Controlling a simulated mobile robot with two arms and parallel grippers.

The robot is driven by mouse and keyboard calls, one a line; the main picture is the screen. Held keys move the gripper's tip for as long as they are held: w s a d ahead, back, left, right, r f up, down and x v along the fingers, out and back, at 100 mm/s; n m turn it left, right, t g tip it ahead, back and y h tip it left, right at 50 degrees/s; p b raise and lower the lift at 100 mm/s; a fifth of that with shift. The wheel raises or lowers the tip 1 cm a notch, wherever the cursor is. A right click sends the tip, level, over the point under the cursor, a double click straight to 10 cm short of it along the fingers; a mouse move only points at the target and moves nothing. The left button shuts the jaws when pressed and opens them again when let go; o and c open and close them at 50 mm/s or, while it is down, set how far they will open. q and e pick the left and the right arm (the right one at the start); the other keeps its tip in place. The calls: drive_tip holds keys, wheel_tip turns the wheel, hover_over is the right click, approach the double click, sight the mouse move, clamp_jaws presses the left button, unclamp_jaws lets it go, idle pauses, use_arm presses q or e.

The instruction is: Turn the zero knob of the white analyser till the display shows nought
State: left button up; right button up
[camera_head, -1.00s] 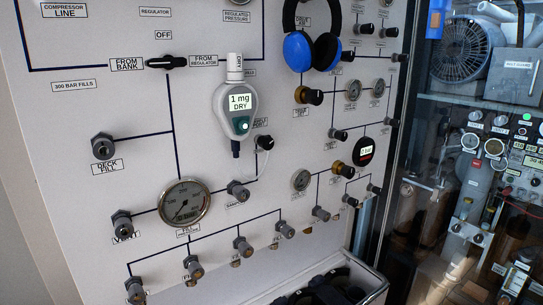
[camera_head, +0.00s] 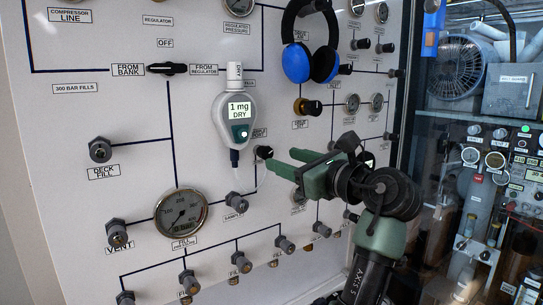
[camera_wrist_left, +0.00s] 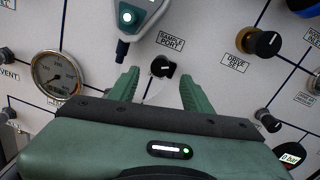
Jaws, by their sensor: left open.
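The white analyser (camera_head: 222,118) hangs upright on the panel in the head view. Its display (camera_head: 239,109) reads "1 mg DRY". A white ribbed knob (camera_head: 234,72) sits on its top, and a green button with a light (camera_head: 240,132) is below the display. In the left wrist view only the analyser's lower end (camera_wrist_left: 130,20) shows; the top knob is out of that view. My left gripper (camera_head: 285,161) is open and empty, right of and below the analyser. Its fingers (camera_wrist_left: 160,76) point towards the black sample port knob (camera_wrist_left: 163,67), apart from the analyser. My right gripper is not in view.
Blue ear defenders (camera_head: 297,62) hang right of the analyser's top. A thin clear tube (camera_head: 264,178) runs near the sample port. A pressure gauge (camera_head: 180,216) and several valves stand out from the panel.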

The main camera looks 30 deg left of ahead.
sight(268, 153)
use_arm(q)
drive_tip(key=p+x, duration=0.1)
drive_tip(key=x, duration=0.5)
drive_tip(key=shift+w, duration=0.1)
clamp_jaws()
